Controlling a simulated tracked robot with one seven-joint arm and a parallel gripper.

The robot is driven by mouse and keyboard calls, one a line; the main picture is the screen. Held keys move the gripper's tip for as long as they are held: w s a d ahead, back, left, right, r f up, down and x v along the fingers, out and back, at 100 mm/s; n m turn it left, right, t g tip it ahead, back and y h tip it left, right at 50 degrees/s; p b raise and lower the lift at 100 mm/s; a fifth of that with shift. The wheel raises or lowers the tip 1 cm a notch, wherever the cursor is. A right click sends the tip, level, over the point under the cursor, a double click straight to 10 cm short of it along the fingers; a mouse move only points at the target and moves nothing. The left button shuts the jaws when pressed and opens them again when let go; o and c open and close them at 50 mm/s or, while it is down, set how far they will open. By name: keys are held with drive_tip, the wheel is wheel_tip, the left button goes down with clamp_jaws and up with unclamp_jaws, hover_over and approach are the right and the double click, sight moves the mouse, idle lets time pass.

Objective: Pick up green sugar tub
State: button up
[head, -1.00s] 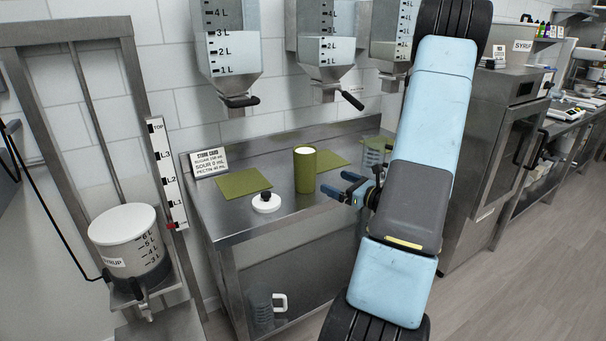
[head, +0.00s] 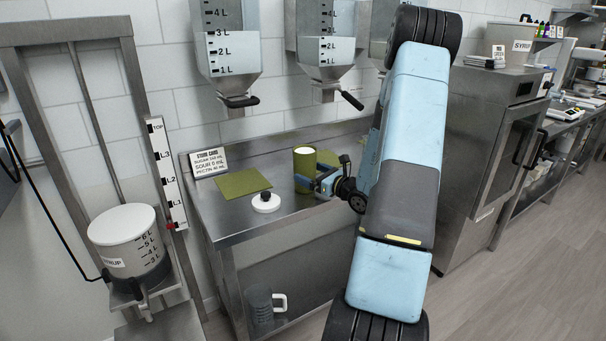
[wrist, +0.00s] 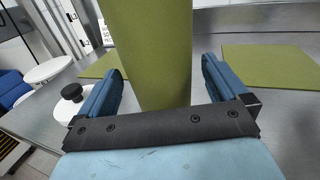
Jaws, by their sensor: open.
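The green sugar tub (head: 304,163) stands upright on the steel table, open at the top with pale contents showing. In the wrist view the tub (wrist: 152,50) rises between my two blue fingers, with a gap visible on each side. My gripper (head: 312,183) is open at the tub's lower right side in the head view; it also shows in the wrist view (wrist: 160,85). A white lid with a black knob (head: 266,202) lies on the table left of the tub, and it shows at the left in the wrist view (wrist: 70,105).
A green mat (head: 243,183) lies left of the tub; another green mat (wrist: 270,65) lies to its right. A recipe card (head: 209,162) stands at the back left. Hoppers with black handles (head: 327,45) hang above the table. A syrup tank (head: 128,245) stands left.

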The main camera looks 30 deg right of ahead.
sight(306, 161)
drive_tip(key=shift+x, duration=1.45)
drive_tip(key=c, duration=1.3)
drive_tip(key=shift+r, duration=0.55)
wheel_tip(306, 161, up, 2)
drive_tip(key=shift+r, duration=0.2)
drive_tip(key=s+d+r, duration=0.7)
drive_tip(key=d+r, duration=0.2)
drive_tip(key=d, duration=0.3)
drive_tip(key=shift+s+r, duration=0.15)
drive_tip(key=shift+r, duration=0.1)
